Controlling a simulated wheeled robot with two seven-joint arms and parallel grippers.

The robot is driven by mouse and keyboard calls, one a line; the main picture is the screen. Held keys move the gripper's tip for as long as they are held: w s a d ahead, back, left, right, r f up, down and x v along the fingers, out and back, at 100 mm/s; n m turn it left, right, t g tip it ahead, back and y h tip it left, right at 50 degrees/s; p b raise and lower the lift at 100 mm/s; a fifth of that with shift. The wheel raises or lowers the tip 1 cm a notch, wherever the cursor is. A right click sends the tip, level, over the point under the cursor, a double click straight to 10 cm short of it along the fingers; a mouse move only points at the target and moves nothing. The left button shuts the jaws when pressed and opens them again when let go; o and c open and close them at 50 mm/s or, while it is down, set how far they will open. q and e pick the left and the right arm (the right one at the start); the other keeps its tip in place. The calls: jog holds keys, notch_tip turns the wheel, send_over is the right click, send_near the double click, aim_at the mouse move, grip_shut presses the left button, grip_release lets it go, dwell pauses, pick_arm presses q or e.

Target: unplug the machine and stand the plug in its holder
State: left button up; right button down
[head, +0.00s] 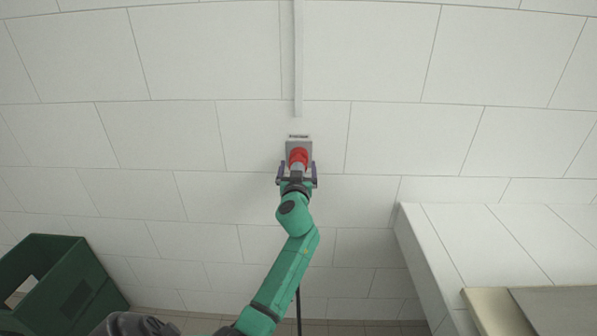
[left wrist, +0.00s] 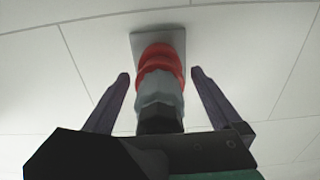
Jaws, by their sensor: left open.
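The plug (head: 297,168) has a red collar and a grey body, and sits at a grey wall socket (head: 299,144) on the tiled wall. In the left wrist view the plug (left wrist: 160,95) points at the socket plate (left wrist: 172,42), with its red part against the plate. My left gripper (head: 297,170) is open, one finger on each side of the plug. In the left wrist view both fingers of the left gripper (left wrist: 160,76) stand apart from the plug, with gaps on both sides. The plug holder cannot be made out. My right gripper is not in view.
A green crate (head: 88,290) stands at the lower left. A white tiled ledge (head: 420,262) juts out at the right, with a beige and grey panel (head: 493,312) at the lower right. A narrow conduit (head: 298,60) runs down the wall above the socket. The wall around the socket is clear.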

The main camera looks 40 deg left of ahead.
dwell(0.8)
pick_arm(q)
grip_shut()
jog(key=shift+v, duration=3)
